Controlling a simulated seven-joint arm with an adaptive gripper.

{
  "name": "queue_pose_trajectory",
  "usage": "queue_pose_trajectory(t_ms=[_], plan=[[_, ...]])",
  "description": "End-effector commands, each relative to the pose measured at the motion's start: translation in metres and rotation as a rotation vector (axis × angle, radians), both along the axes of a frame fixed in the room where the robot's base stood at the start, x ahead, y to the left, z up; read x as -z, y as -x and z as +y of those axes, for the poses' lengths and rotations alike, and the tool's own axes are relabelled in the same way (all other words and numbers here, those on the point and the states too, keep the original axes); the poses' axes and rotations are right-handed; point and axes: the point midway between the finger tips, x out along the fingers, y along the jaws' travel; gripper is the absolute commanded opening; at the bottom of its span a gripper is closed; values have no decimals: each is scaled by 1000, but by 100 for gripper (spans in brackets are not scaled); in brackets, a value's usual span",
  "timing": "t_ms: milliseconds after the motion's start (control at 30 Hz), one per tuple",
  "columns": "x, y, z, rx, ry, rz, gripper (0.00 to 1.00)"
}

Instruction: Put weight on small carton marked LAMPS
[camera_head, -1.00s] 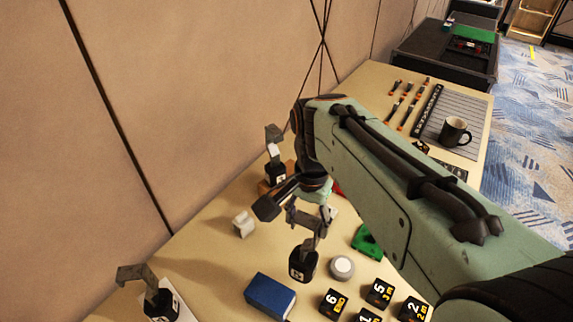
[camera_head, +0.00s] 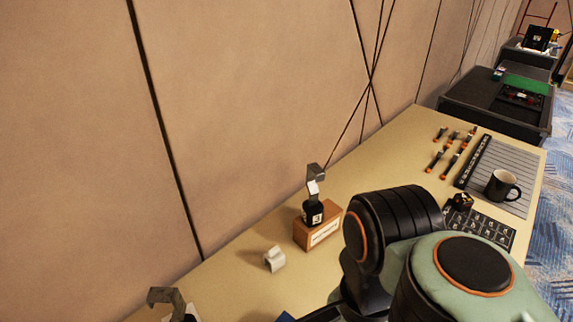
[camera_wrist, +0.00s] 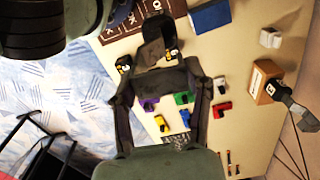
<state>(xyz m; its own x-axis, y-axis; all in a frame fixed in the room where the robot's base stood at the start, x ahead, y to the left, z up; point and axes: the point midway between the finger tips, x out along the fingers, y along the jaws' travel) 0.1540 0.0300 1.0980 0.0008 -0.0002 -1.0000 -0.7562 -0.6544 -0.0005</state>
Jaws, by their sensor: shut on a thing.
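In the wrist view my gripper (camera_wrist: 150,58) is shut on a black weight (camera_wrist: 153,30), held between the fingertips over the table. In the head view the gripper is out of sight, with my arm at the lower right. A small brown carton (camera_head: 322,231) with a white label stands on the table near the wall; its lettering is too small to read. Another black weight with a grey hook (camera_head: 313,211) stands on it. The carton (camera_wrist: 264,76) also shows at the right of the wrist view, apart from my gripper.
A white block (camera_head: 274,259) stands left of the carton. Another grey hook (camera_head: 165,297) shows at the lower left. A mug (camera_head: 502,186) stands at the right. In the wrist view are a blue block (camera_wrist: 210,16) and several small coloured pieces (camera_wrist: 183,98).

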Motion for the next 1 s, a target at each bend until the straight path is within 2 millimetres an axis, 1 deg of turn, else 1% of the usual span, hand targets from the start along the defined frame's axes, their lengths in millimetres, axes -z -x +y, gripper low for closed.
queue_pose_trajectory(t_ms=[33, 167, 267, 333, 467, 767, 900, 1000], plan=[[-5, 3, 3, -22, -2, -6, 9], [-10, 8, 7, -57, 0, -4, 9], [-10, 4, 10, -69, 0, -2, 9], [-7, -3, 12, -72, 0, 0, 9], [3, -24, 18, -72, 0, 1, 9], [30, -81, 33, -72, 0, 0, 9], [54, -98, 38, -73, 0, 1, 9], [67, -109, 41, -72, -1, 1, 9]])
